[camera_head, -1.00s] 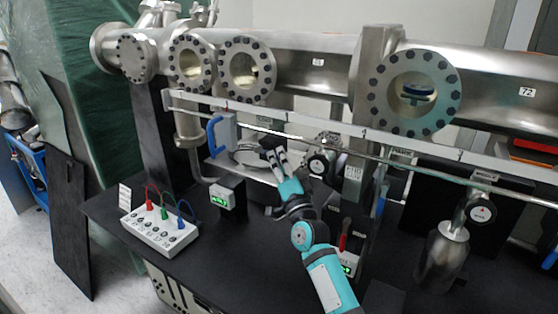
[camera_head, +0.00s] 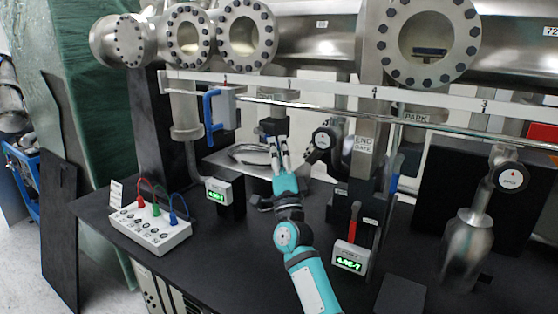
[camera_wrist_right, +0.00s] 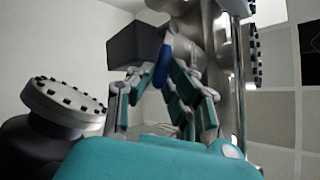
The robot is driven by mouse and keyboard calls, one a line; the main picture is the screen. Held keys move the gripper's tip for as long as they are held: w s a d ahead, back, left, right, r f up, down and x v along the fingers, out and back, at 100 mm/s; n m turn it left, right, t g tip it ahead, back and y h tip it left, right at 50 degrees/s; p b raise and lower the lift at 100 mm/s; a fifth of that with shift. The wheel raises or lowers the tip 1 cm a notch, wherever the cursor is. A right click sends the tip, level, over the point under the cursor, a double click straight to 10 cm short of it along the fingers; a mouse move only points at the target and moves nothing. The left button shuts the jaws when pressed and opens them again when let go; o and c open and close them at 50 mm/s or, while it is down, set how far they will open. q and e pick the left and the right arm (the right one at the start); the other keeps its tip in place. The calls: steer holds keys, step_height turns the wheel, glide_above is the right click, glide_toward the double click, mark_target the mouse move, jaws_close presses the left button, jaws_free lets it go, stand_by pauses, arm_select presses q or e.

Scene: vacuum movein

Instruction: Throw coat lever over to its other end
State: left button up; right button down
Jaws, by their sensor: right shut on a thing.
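My right gripper (camera_head: 279,150) reaches up from the bench to a dark block (camera_head: 273,127) below the white rail. In the right wrist view its fingers (camera_wrist_right: 166,80) close around a blue handle (camera_wrist_right: 162,66), which I take to be the coat lever's grip. The dark block (camera_wrist_right: 137,45) is beside and behind this handle. The fingers hide most of the lever in the head view, and no label that I can read marks it. My left gripper is not in view.
A blue handle on a grey box (camera_head: 212,110) hangs left on the rail. A green-lit display (camera_head: 217,190) and a cable box (camera_head: 150,230) stand left. A red lever (camera_head: 355,215) and another display (camera_head: 350,257) stand right. Steel chambers and the rail (camera_head: 320,102) run above.

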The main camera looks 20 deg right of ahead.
stand_by(0.3)
steer(key=c, duration=1.3)
jaws_free()
